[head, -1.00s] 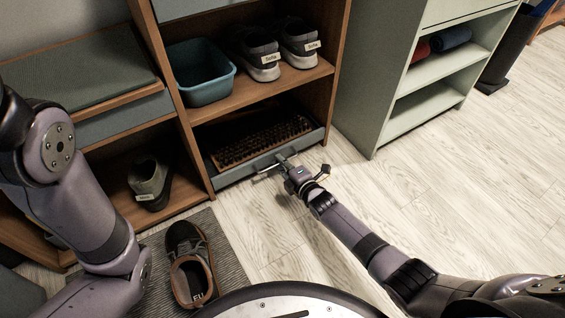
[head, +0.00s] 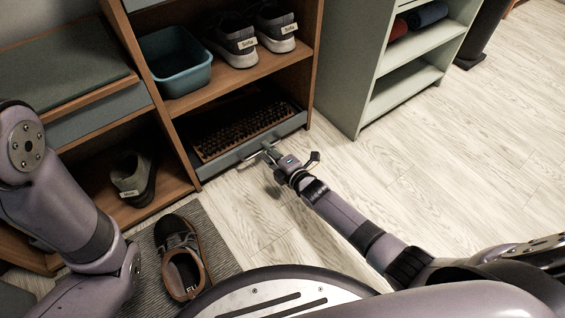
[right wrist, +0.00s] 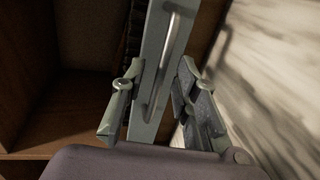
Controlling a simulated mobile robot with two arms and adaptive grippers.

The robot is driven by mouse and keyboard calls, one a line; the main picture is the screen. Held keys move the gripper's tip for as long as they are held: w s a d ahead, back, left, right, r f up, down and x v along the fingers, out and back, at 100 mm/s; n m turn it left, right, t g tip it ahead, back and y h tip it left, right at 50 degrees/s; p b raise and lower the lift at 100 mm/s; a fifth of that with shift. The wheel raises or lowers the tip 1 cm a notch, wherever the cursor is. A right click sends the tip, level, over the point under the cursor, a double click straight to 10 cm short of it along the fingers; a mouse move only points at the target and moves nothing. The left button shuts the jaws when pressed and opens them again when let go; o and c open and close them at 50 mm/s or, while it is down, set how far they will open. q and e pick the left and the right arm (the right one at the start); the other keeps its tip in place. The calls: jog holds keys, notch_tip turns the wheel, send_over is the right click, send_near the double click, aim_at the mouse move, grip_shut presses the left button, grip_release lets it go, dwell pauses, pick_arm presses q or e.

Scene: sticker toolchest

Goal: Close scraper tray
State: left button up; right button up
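The scraper tray (head: 228,159) is a grey-blue tray holding a dark bristle mat (head: 240,128). It sits low in the wooden shelf's bottom compartment, its front near the shelf's front edge. A pale metal bar handle (right wrist: 172,62) runs along its front. My right gripper (head: 272,156) is at the tray's front, beside the handle. In the right wrist view my right gripper (right wrist: 155,88) has its fingers apart, with the handle between them; contact is not clear. My left arm is at the left of the head view, but its gripper is out of view.
A wooden shelf (head: 180,100) holds a teal basin (head: 178,62) and grey shoes (head: 232,42). A shoe (head: 180,262) lies on a striped mat (head: 213,232). A pale green cabinet (head: 345,75) stands right. The floor (head: 420,180) at right is clear.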

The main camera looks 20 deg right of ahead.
jog(key=v, duration=0.9)
jog(key=shift+s, duration=0.15)
